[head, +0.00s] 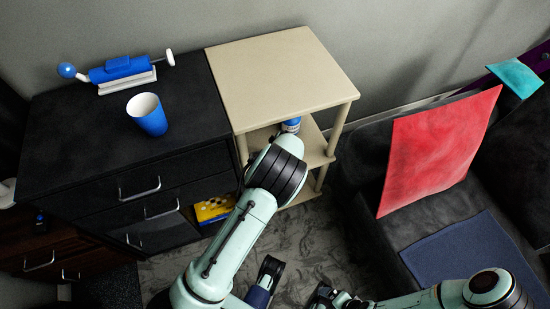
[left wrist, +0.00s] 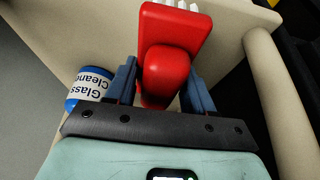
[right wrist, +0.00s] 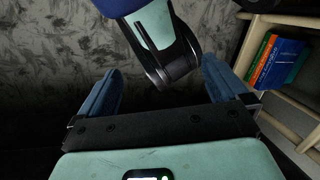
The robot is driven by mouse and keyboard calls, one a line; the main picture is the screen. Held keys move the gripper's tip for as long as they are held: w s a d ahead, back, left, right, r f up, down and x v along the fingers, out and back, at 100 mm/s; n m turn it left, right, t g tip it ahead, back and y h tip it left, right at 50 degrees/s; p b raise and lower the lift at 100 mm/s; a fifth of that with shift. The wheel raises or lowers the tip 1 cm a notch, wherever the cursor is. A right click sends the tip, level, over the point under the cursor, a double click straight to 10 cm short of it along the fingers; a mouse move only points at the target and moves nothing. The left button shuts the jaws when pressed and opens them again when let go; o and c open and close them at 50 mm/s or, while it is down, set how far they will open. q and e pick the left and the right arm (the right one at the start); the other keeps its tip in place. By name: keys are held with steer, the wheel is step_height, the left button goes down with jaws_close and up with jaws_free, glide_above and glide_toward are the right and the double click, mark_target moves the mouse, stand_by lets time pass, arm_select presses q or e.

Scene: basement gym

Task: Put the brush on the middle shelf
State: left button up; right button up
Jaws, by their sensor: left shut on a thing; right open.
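A red brush (left wrist: 166,75) with white bristles sits between the fingers of my left gripper (left wrist: 163,82), which is shut on it. The beige shelf unit (head: 280,65) stands behind the arm in the head view. Its middle shelf (head: 318,148) shows under the top board. My left arm reaches to this shelf level, and its links hide the gripper and brush in the head view. In the left wrist view the brush is over a beige board (left wrist: 215,30); contact is unclear. My right gripper (right wrist: 160,75) is open and empty, low over the floor.
A blue glass cleaner bottle (left wrist: 88,88) stands left of my left gripper; its top shows in the head view (head: 291,125). A beige post (left wrist: 282,90) is close on the right. Books (right wrist: 275,62) stand on a lower shelf. A black cabinet (head: 80,140) adjoins the unit.

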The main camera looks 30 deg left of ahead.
arm_select(q)
steer(key=shift+w+a, duration=0.45)
steer(key=shift+w+a+f+b, duration=0.1)
steer(key=shift+f+b, duration=0.4)
steer(key=shift+f, duration=1.2)
arm_select(e)
steer(key=shift+w+d+f+t, duration=0.25)
steer(key=shift+w+f, duration=0.15)
steer(key=shift+w, duration=0.1)
steer(key=shift+w+d+f+t, duration=0.15)
steer(key=shift+w+d+f, duration=0.05)
steer(key=shift+w+f, duration=0.2)
arm_select(q)
steer(key=shift+f, duration=0.1)
steer(key=shift+f, duration=0.15)
steer(key=o, duration=0.9)
steer(key=shift+o, duration=0.2)
arm_select(e)
steer(key=shift+w, duration=0.15)
arm_select(q)
steer(key=shift+r, duration=0.2)
